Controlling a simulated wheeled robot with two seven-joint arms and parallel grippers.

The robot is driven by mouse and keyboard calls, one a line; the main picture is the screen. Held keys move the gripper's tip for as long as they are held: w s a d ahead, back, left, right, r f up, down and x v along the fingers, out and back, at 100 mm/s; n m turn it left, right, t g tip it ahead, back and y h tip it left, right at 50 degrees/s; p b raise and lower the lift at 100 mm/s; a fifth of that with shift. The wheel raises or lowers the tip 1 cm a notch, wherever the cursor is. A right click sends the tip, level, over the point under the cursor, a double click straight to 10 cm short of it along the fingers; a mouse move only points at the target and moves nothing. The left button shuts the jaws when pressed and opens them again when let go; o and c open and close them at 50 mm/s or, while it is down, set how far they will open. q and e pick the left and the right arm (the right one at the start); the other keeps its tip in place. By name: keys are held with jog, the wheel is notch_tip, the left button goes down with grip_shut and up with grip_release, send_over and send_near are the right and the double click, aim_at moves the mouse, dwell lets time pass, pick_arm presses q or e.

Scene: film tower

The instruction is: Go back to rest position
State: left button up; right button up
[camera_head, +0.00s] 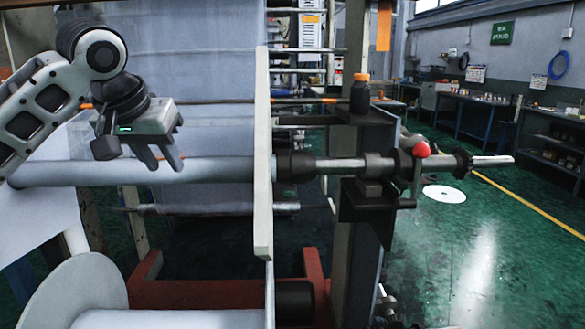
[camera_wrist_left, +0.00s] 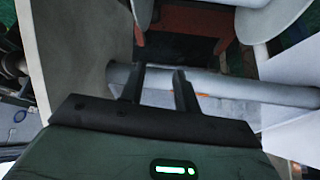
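My left gripper (camera_head: 165,164) is at the left of the head view, its fingers pointing down over a pale grey roller (camera_head: 215,169). The fingertips overlap the roller in the picture; I cannot tell whether they touch it. In the left wrist view my left gripper (camera_wrist_left: 160,74) has its two fingers apart, with nothing held between them. The roller (camera_wrist_left: 235,88) crosses behind the fingers there. My right gripper is in neither view.
An upright frame plate (camera_head: 263,150) stands right of my left gripper. Beyond it are a shaft (camera_head: 340,164), a lever with a red knob (camera_head: 421,150) and a dark bottle with an orange cap (camera_head: 360,95). A large white roll (camera_head: 75,290) is lower left. Green floor (camera_head: 460,270) is open at right.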

pick_arm(q)
jog(key=s+d+f+m+h, duration=0.15)
jog(key=d+f, duration=0.25)
jog(key=f, duration=0.6)
jog(key=s+d+f+t+h, duration=0.15)
jog(key=d+f, duration=0.25)
jog(key=f, duration=0.6)
jog(key=d+f+m+g+h, duration=0.15)
jog(key=d+f, duration=0.25)
jog(key=f, duration=0.6)
jog(key=s+a+f+n+t+y, duration=0.1)
jog(key=s+a+f+t, duration=0.1)
jog(key=s+f, duration=0.5)
jog(key=s+a+f+t+y, duration=0.1)
jog(key=s+a+f+t, duration=0.1)
jog(key=s+f, duration=0.6)
jog(key=s+a, duration=0.1)
jog(key=s, duration=0.6)
jog(key=shift+s+a+n, duration=0.25)
jog(key=shift+s+n, duration=0.15)
jog(key=shift+f, duration=0.1)
